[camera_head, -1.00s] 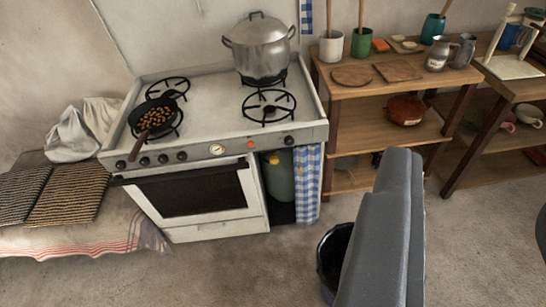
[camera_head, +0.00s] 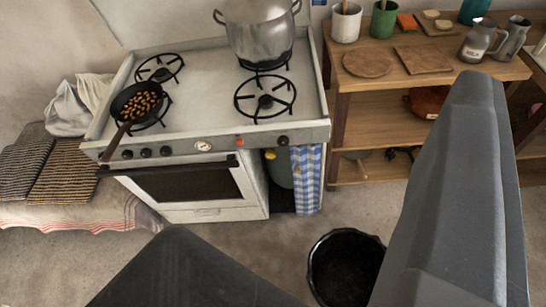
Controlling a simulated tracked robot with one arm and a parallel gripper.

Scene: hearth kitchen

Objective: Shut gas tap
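The white gas stove (camera_head: 190,110) stands ahead, with dark knobs (camera_head: 145,153) and a round gauge along its front panel. A green gas cylinder (camera_head: 279,172) stands in the recess at the stove's right, partly behind a blue checked cloth (camera_head: 307,178). A small yellow part (camera_head: 270,154) shows at its top; I cannot make out the tap clearly. My gripper (camera_head: 325,245) shows as two dark grey fingers, wide apart, one at the bottom left and one at the right. It is open and empty, short of the stove.
A black bucket (camera_head: 345,268) stands on the floor between my fingers. A pan of food (camera_head: 137,104) and a big pot (camera_head: 260,35) sit on the stove. A wooden shelf (camera_head: 430,70) is at the right.

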